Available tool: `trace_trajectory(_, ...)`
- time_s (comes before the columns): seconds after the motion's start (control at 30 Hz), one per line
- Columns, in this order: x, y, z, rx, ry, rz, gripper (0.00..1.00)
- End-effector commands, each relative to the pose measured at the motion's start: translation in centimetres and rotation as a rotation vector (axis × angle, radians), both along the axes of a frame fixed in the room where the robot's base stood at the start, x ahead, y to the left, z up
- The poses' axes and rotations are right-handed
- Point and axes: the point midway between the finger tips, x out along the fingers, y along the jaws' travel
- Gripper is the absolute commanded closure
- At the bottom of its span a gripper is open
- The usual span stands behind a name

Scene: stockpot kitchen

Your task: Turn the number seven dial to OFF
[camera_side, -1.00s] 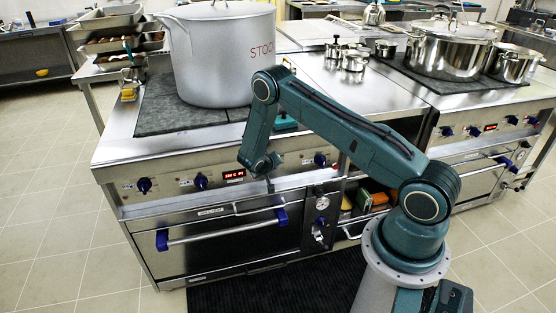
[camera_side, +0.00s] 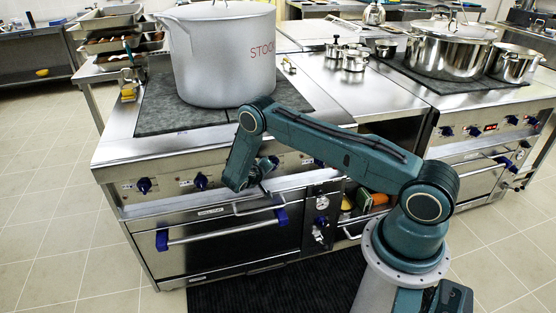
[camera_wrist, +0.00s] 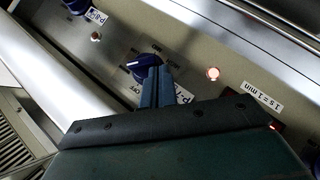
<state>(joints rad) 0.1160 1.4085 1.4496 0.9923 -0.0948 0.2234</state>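In the wrist view a dark blue dial (camera_wrist: 143,64) with a pale pointer line sits on the steel panel, with small markings around it. In the side view my gripper (camera_side: 264,170) is at the stove's front panel, right of two blue dials, a left one (camera_side: 144,185) and a middle one (camera_side: 201,181). It hides part of the panel.
A lit lamp (camera_wrist: 213,73) and a label strip (camera_wrist: 262,100) are beside the dial. Another blue dial (camera_wrist: 77,6) is at the wrist view's top edge. An oven handle (camera_side: 222,229) runs below the panel. A big stockpot (camera_side: 222,55) stands on the stove.

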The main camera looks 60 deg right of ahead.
Motion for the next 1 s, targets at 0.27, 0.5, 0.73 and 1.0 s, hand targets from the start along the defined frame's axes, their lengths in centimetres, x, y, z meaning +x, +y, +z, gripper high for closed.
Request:
trace_trajectory(0.27,0.0,0.1,-1.2,0.003,0.001,0.000,1.00)
trace_trajectory(0.5,-0.1,0.0,-2.0,0.003,0.000,-0.001,1.00)
trace_trajectory(0.73,-0.2,-0.1,-2.4,0.002,-0.001,0.000,1.00)
trace_trajectory(1.0,-0.2,-0.1,-2.4,0.003,-0.001,0.000,1.00)
